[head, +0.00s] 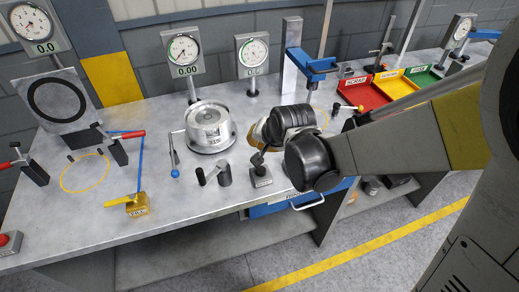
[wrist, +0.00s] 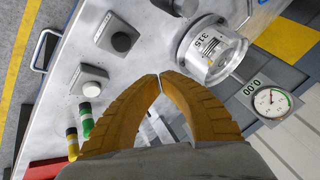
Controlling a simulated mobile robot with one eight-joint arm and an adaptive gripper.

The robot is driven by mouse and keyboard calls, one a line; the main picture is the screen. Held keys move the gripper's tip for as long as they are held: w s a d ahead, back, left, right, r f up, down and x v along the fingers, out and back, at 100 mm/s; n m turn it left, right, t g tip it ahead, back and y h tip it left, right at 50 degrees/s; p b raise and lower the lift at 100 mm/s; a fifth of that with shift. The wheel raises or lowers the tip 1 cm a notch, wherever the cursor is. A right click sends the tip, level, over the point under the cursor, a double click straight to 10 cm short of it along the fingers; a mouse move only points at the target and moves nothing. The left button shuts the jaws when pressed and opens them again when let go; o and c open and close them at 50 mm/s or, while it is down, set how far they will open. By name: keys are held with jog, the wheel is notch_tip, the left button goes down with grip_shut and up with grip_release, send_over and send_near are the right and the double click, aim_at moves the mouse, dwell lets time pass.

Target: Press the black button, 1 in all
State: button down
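The black button (wrist: 121,41) is a round dark cap on a light grey box, at the upper left of the wrist view. A similar box with a pale button (wrist: 91,88) sits below it in that view. In the head view a grey box (head: 261,179) near the bench's front edge appears to be the black button's box; dark parts overlap its top. My gripper (wrist: 159,77) has yellow ribbed fingers whose tips meet with nothing between them. They are over the bench, to the lower right of the black button in the wrist view, apart from it. In the head view my arm partly hides my gripper (head: 258,133).
A round metal fixture (wrist: 207,52), marked 315, stands close to my fingers. Green (wrist: 85,119) and yellow-black cylinders stand near the pale button. A blue drawer (head: 285,206) lies under the front edge. A red button (head: 9,241) sits at far left. Dial gauges line the back.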

aim_at(259, 168)
notch_tip(259, 168, down, 8)
jog(key=b, duration=0.6)
jog(key=shift+f+b, duration=0.15)
jog(key=shift+b, duration=0.15)
dwell(0.9)
jog(key=shift+f+b, duration=0.3)
jog(key=shift+b, duration=0.05)
jog(key=shift+f+b, duration=0.5)
jog(key=shift+f, duration=0.05)
dwell(0.7)
jog(key=shift+r, duration=0.1)
jog(key=shift+r+p, duration=0.8)
jog(key=shift+r, duration=0.1)
notch_tip(259, 168, up, 5)
jog(key=p, duration=0.4)
